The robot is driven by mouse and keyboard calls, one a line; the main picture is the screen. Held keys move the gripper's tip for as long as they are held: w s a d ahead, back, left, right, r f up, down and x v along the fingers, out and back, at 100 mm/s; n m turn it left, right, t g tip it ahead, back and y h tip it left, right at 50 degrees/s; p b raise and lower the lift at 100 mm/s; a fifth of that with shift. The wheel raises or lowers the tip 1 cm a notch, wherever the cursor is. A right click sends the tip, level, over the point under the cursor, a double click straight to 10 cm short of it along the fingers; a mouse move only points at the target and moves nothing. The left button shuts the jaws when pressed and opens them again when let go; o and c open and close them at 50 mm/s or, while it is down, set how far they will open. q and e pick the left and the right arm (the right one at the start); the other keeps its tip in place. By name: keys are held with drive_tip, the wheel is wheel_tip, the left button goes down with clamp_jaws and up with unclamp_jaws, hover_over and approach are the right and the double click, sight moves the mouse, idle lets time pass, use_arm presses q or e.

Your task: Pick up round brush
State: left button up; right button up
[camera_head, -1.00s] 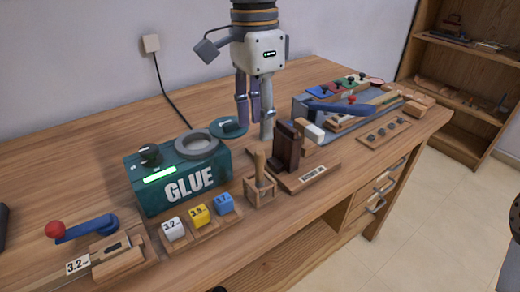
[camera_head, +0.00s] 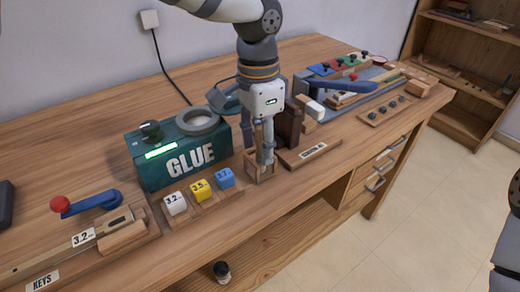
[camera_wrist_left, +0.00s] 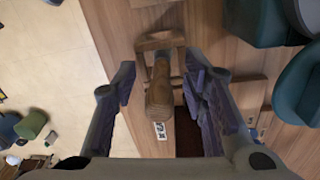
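The round brush stands upright in a small wooden holder (camera_head: 262,177) at the front of the table. In the left wrist view its wooden handle (camera_wrist_left: 160,92) points toward the camera, and the square holder (camera_wrist_left: 160,42) is behind it. My left gripper (camera_head: 258,158) points down over the holder. In the left wrist view my left gripper (camera_wrist_left: 163,80) is open, with one finger on each side of the handle and gaps visible between. In the head view the fingers hide most of the brush. My right gripper is not in view.
A green GLUE box (camera_head: 180,152) stands left of the holder, with white, yellow and blue cubes (camera_head: 201,190) before it. A dark wooden block (camera_head: 289,125) stands close on the right. A blue-handled lever tool (camera_head: 340,87) lies farther right.

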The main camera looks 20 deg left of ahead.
use_arm(q)
clamp_jaws()
drive_tip(key=shift+r, duration=0.1)
